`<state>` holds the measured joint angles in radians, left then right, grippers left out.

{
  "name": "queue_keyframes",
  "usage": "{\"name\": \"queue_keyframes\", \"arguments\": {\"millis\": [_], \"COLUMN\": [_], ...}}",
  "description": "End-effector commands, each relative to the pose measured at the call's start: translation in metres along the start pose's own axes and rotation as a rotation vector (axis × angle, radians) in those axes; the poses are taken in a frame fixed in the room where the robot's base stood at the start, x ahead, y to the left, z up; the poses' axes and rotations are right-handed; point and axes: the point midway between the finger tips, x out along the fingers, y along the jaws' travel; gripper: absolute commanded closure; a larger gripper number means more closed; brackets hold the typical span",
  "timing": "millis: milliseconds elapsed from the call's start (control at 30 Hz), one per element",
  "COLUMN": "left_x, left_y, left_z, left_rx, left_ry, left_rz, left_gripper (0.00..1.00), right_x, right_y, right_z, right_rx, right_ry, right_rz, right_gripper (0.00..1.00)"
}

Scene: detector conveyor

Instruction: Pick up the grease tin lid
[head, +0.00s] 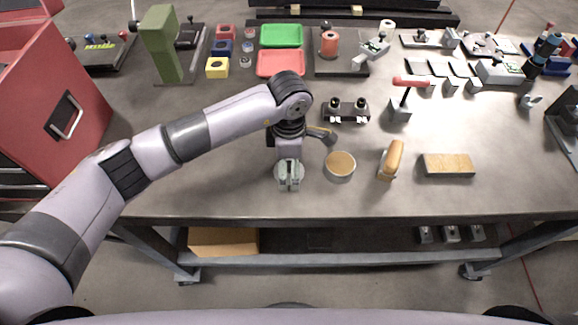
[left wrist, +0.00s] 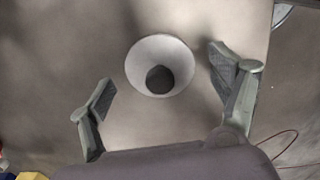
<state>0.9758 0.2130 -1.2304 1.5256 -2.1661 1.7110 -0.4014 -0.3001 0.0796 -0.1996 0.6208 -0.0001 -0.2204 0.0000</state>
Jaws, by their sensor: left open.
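The grease tin lid (head: 279,173) is a pale round disc lying on the grey workbench near its front edge. In the left wrist view the lid (left wrist: 141,68) has a dark round spot in its middle. My left gripper (head: 289,187) hangs over the lid and covers much of it in the head view. In the left wrist view my left gripper (left wrist: 161,70) is open, with a finger on each side of the lid and gaps between. The open grease tin (head: 340,166), with tan contents, stands just right of the lid. My right gripper is not in view.
A tan-handled tool (head: 390,160) and a tan block (head: 448,165) lie right of the tin. A black fixture (head: 346,112) and a red-handled tool (head: 403,97) stand behind. A red cabinet (head: 60,95) is at left. The bench left of the lid is clear.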

Motion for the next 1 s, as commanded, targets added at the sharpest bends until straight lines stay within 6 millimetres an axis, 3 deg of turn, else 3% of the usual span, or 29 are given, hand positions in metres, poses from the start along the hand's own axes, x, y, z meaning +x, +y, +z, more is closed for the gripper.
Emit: {"name": "queue_keyframes", "arguments": {"millis": [1000], "left_x": [0.0001], "left_y": [-0.0001], "left_z": [-0.0001], "left_rx": [0.0], "left_ry": [0.0], "left_rz": [-0.001], "left_gripper": [0.8], "right_x": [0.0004], "right_y": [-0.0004], "right_z": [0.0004], "right_rx": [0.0], "right_ry": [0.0], "right_rz": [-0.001], "right_gripper": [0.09]}}
